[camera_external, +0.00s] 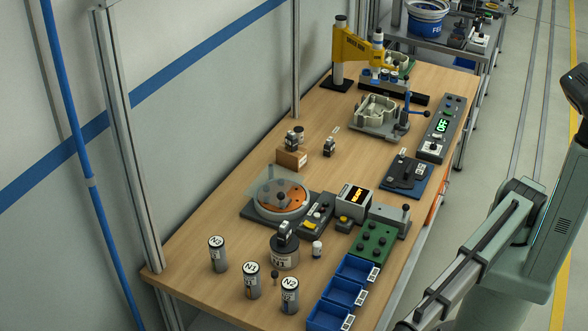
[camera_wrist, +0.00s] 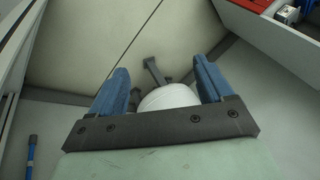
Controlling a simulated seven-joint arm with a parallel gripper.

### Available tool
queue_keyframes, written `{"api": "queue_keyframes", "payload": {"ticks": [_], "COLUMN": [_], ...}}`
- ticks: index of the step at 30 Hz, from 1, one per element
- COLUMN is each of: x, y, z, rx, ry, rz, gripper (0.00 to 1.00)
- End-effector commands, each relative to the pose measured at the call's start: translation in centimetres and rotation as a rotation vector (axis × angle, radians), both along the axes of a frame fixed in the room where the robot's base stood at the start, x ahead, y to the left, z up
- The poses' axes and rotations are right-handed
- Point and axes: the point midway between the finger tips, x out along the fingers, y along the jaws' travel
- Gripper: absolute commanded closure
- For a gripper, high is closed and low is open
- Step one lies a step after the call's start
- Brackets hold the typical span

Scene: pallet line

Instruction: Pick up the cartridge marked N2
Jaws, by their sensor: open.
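The cartridge marked N2 (camera_external: 289,298) stands upright near the front edge of the wooden bench, a dark cylinder with a white round label on top. The cartridge marked N1 (camera_external: 252,283) stands to its left, and the cartridge marked N3 (camera_external: 218,257) farther left and back. My gripper (camera_wrist: 161,72) shows in the wrist view with its two blue fingers apart. A white rounded shape (camera_wrist: 168,98) shows between the fingers; I cannot tell what it is. No cartridge shows in the wrist view, and the external view does not show the fingers.
Blue bins (camera_external: 343,292) stand right of N2. A small dark knobbed piece (camera_external: 275,278) stands between N1 and N2. Behind are a dark round holder (camera_external: 285,255), a turntable (camera_external: 280,197) and a green-topped box (camera_external: 373,243). Bare bench lies left of N3.

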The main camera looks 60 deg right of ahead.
Motion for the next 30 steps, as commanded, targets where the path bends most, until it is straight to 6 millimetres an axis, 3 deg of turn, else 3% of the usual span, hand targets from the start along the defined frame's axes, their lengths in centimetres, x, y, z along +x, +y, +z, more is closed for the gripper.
{"api": "queue_keyframes", "payload": {"ticks": [1, 8, 11, 18, 24, 30], "x": [2.1, 11.4, 15.7, 25.1, 29.8, 31.4], "y": [-0.3, -3.9, -6.6, -15.3, -21.3, -23.9], "z": [2.2, 10.6, 14.2, 21.8, 26.0, 27.6], "rx": [0.009, 0.012, 0.003, -0.051, -0.096, -0.119], "ry": [-0.024, -0.136, -0.186, -0.296, -0.353, -0.374], "rz": [0.001, 0.011, 0.007, -0.02, -0.04, -0.048], "gripper": [0.2, 0.2, 0.2, 0.2, 0.2, 0.2]}}
